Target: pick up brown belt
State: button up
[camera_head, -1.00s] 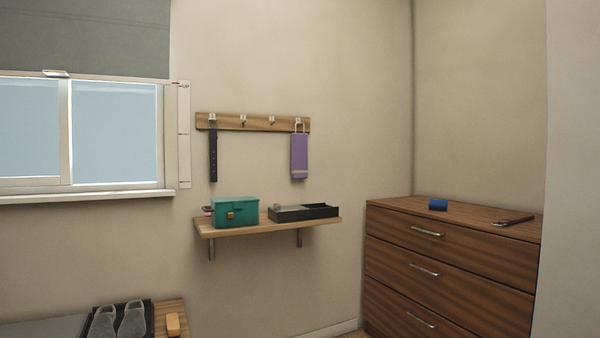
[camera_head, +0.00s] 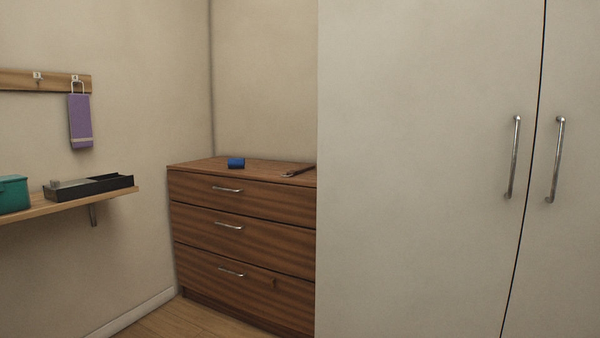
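A thin dark brown strip-like item (camera_head: 298,170) lies on top of the wooden dresser (camera_head: 262,164), at its right end beside the wardrobe. It may be the brown belt, but it is too small to tell, and the wardrobe edge may hide part of it. My gripper is not in view.
A blue item (camera_head: 236,162) lies on the dresser. A white wardrobe (camera_head: 420,200) with two metal handles fills the right side. At left, a wall shelf (camera_head: 125,196) holds a teal box (camera_head: 12,194) and a black tray (camera_head: 100,185). A purple item (camera_head: 80,122) hangs from the hook rack (camera_head: 20,79).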

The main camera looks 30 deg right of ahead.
aim_at(291, 172)
jog(key=z, duration=0.15)
jog(key=i, duration=1.55)
jog(key=z, duration=0.75)
